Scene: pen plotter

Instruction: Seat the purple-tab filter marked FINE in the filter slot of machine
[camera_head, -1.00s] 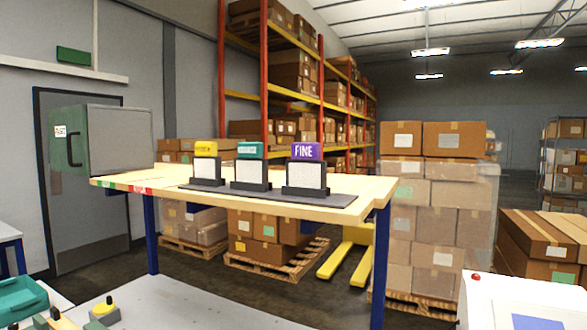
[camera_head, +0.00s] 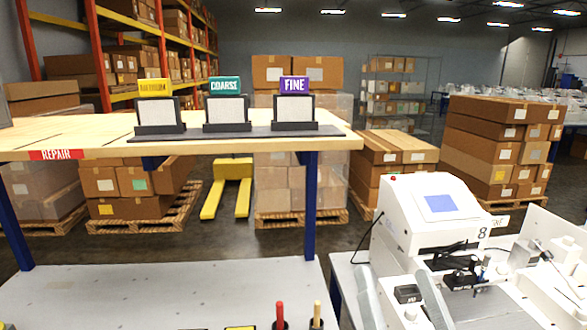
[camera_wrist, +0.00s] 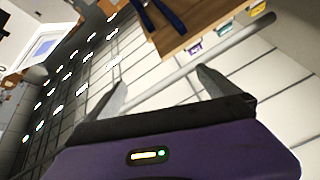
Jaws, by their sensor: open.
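The purple-tab filter marked FINE (camera_head: 294,107) stands upright in a dark holder at the right end of a row on the raised wooden shelf. A teal-tab filter marked COARSE (camera_head: 226,108) and a yellow-tab filter (camera_head: 156,112) stand to its left. A white machine (camera_head: 432,212) with a blue screen and the number 8 stands at the lower right. I cannot make out its filter slot. My gripper (camera_wrist: 160,84) shows in the wrist view, its two grey fingers apart with nothing held between them. It is well away from the FINE filter.
The wooden shelf (camera_head: 60,137) has a red REPAIR label on its front edge and stands above a grey bench top (camera_head: 170,285). Stacked boxes (camera_head: 497,140) and a yellow pallet jack (camera_head: 232,172) are behind. Small holders stand at the bench's front edge.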

